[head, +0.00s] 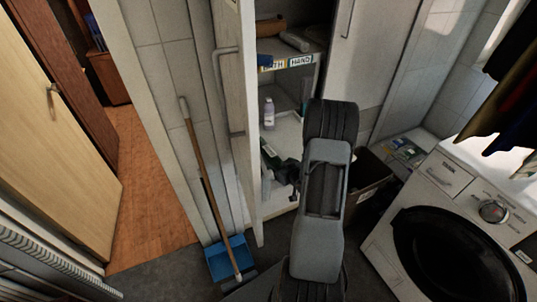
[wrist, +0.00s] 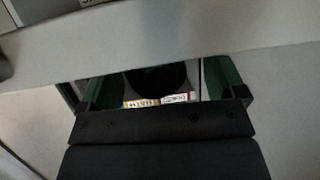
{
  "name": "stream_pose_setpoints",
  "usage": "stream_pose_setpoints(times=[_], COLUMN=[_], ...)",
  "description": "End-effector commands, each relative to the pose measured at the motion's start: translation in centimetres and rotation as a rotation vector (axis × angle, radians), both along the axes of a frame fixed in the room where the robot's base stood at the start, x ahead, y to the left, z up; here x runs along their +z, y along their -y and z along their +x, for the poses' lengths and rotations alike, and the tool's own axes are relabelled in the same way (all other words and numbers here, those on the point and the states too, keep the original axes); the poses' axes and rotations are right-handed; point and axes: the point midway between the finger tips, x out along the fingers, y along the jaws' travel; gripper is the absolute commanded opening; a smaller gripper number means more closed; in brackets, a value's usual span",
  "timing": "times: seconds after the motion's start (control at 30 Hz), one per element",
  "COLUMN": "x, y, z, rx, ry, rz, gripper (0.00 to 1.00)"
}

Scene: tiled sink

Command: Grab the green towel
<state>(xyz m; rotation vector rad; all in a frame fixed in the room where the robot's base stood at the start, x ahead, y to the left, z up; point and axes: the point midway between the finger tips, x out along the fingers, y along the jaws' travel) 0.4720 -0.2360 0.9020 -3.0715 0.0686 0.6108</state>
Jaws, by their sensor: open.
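I cannot make out a clearly green towel in either view. In the head view, a brown rolled towel (head: 270,27), a grey rolled towel (head: 295,40) and a dark blue folded cloth (head: 270,57) lie on the cabinet's upper shelf. In the wrist view, my gripper (wrist: 160,88) is open, with dark greenish fingers at left and right. A dark rounded thing (wrist: 155,76) shows between them, too dark to name. Nothing is visibly held. In the head view, my arm hides much of the cabinet's lower inside.
The shelf edge bears BATH and HAND labels (head: 287,63). A white bottle (head: 269,113) stands on a lower shelf. A washing machine (head: 450,230) is at right, a dark bin (head: 368,180) beside the cabinet. A broom (head: 206,180) and blue dustpan (head: 229,258) stand left of the cabinet.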

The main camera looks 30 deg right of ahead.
Motion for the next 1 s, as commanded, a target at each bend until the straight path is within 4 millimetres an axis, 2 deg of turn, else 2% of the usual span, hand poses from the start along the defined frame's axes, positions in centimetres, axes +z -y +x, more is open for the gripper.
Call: stream_pose_setpoints(times=[0.2, 0.47, 1.0], x=[-0.7, -0.9, -0.9], y=[0.0, 0.1, 0.1], z=[1.9, 2.1, 2.1], rx=[0.001, -0.001, 0.0], ry=[-0.001, 0.0, 0.0], rz=[0.0, 0.0, 0.0], gripper=[0.89, 0.89, 0.39])
